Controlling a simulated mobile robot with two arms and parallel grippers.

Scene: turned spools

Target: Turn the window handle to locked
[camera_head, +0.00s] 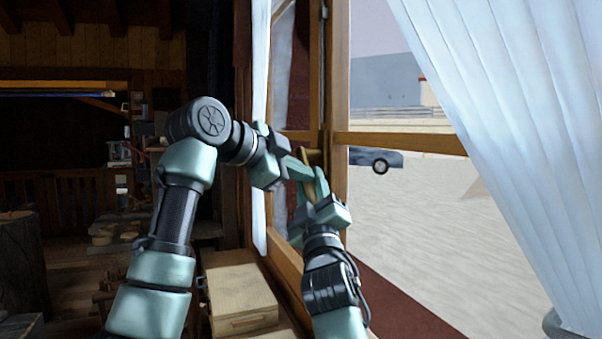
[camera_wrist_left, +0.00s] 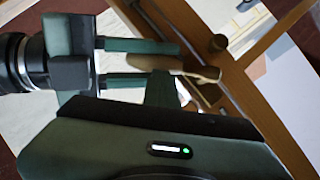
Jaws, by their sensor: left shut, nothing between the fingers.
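The window handle is a tan lever (camera_head: 309,190) on the brown window frame, partly hidden by my grippers in the head view. In the left wrist view the handle (camera_wrist_left: 190,67) shows as a pale grip leading to a darker mount on the wooden frame. My left gripper (camera_head: 306,174) is shut and empty, its fingertips close against the handle; the fingers also show in the left wrist view (camera_wrist_left: 162,80). Whether they touch is unclear. My right gripper (camera_head: 308,199) is below it with fingers apart.
A pale wooden box (camera_head: 240,298) stands below the window at left. A white curtain (camera_head: 500,110) hangs at right, and a narrow one (camera_head: 259,120) at left. The two grippers are crowded together at the frame. A tree stump (camera_head: 20,260) stands far left.

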